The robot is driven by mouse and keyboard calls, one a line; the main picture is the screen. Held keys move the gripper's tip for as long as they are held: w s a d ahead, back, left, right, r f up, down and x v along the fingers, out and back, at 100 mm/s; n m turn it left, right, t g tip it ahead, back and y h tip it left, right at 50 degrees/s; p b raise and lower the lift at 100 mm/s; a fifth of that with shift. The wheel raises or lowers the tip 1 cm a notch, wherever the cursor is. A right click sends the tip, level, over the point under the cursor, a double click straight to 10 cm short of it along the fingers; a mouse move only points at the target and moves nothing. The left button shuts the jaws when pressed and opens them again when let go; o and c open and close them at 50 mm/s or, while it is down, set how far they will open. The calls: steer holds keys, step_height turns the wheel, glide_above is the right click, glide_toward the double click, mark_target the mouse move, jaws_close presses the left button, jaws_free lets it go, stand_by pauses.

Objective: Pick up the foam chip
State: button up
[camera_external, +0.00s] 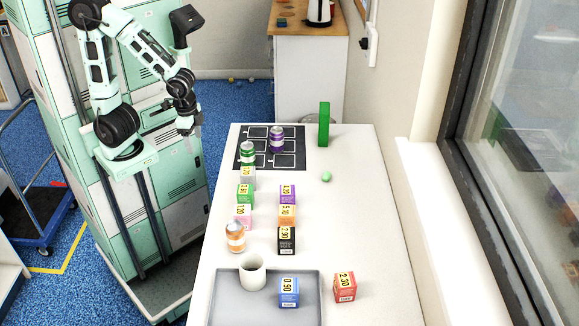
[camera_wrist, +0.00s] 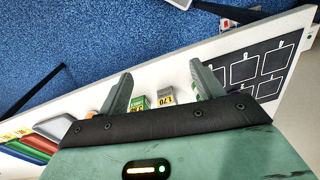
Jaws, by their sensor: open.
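A small light green lump, which looks like the foam chip (camera_external: 326,176), lies on the white table (camera_external: 355,220), right of its middle, in the external view. I cannot make it out in the wrist view. My gripper (camera_external: 188,127) hangs in the air just off the table's left edge, well left of the chip. In the wrist view my gripper (camera_wrist: 160,75) has its two fingers spread, with nothing held between them.
Price-labelled boxes stand in two columns, including a black box (camera_external: 286,241). A dark mat (camera_external: 295,160) holds a green can (camera_external: 247,151) and purple can (camera_external: 277,140). A tall green block (camera_external: 324,124) stands behind the chip. A grey tray (camera_external: 225,305) lies in front.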

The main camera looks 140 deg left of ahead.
steer(key=w+a+m+t+y, duration=0.1)
steer(key=w+a+m+y, duration=0.1)
steer(key=w+a+m, duration=0.3)
steer(key=w+a+m+t+y, duration=0.1)
steer(key=w+a+m+y, duration=0.15)
steer(key=a, duration=0.55)
steer(key=m+t+p, duration=0.2)
steer(key=m+t, duration=0.8)
steer(key=m, duration=2.1)
glide_above(330, 175)
steer(key=s+d, duration=0.2)
steer(key=s, duration=0.2)
step_height(330, 175, down, 7)
step_height(330, 175, down, 6)
steer(key=shift+s+a+f+p, duration=0.15)
steer(key=shift+f+p, duration=0.05)
steer(key=shift+p, duration=0.65)
steer(key=shift+p+x, duration=0.6)
steer(key=shift+x, duration=2.1)
steer(key=shift+s+f, duration=0.1)
steer(key=c, duration=1)
